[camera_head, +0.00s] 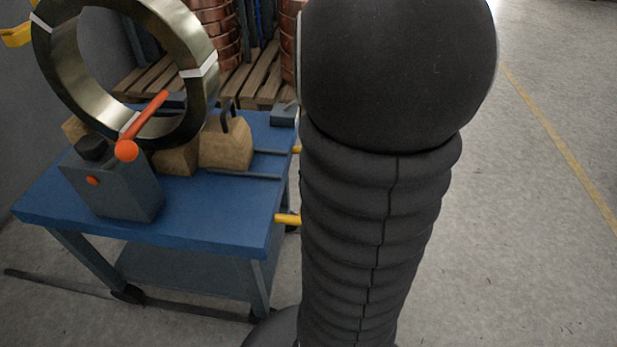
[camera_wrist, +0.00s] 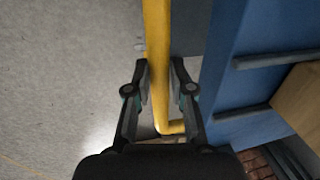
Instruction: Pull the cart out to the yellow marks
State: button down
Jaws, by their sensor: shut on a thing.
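The blue cart (camera_head: 215,225) stands at the left in the head view, on castors. It carries a large metal ring coil (camera_head: 62,62), wooden blocks (camera_head: 226,146) and a grey box with an orange lever (camera_head: 112,190). The ends of its yellow handle (camera_head: 287,219) show at its right side; my arm hides the rest. In the wrist view the yellow handle bar (camera_wrist: 157,40) runs between the fingers of my gripper (camera_wrist: 160,76), which is shut on it. The blue cart top (camera_wrist: 235,85) lies right of the bar. My gripper is hidden in the head view.
A yellow floor line (camera_head: 560,140) runs along the open concrete at the right; I cannot tell whether it belongs to the marks. Behind the cart are wooden pallets (camera_head: 150,78) with copper coils (camera_head: 218,30). A dark wall (camera_head: 25,110) stands at the left.

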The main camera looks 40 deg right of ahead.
jog(key=c, duration=1)
grip_release()
jog(key=shift+s+d, duration=0.25)
jog(key=shift+d, duration=0.15)
jog(key=shift+a, duration=0.1)
jog(key=shift+w, duration=0.1)
jog(key=shift+r, duration=0.3)
jog(key=r, duration=0.3)
jog(key=s+d+r, duration=0.1)
jog(key=r, duration=0.7)
jog(key=shift+s+d+r, duration=0.1)
jog(key=shift+s+d, duration=0.15)
jog(key=shift+s, duration=0.1)
jog(key=s+a+n+t, duration=0.1)
jog(key=a+n, duration=0.2)
jog(key=a, duration=0.4)
jog(key=s+a+r+n+t+h, duration=0.1)
jog(key=s+a+n, duration=0.1)
jog(key=a, duration=0.6)
jog(key=s+a+n+t, duration=0.2)
jog(key=a+n, duration=0.2)
jog(key=a, duration=0.3)
jog(key=shift+s+a+r+h+p, duration=0.1)
jog(key=shift+a+r+h+p, duration=0.2)
jog(key=shift+p, duration=0.1)
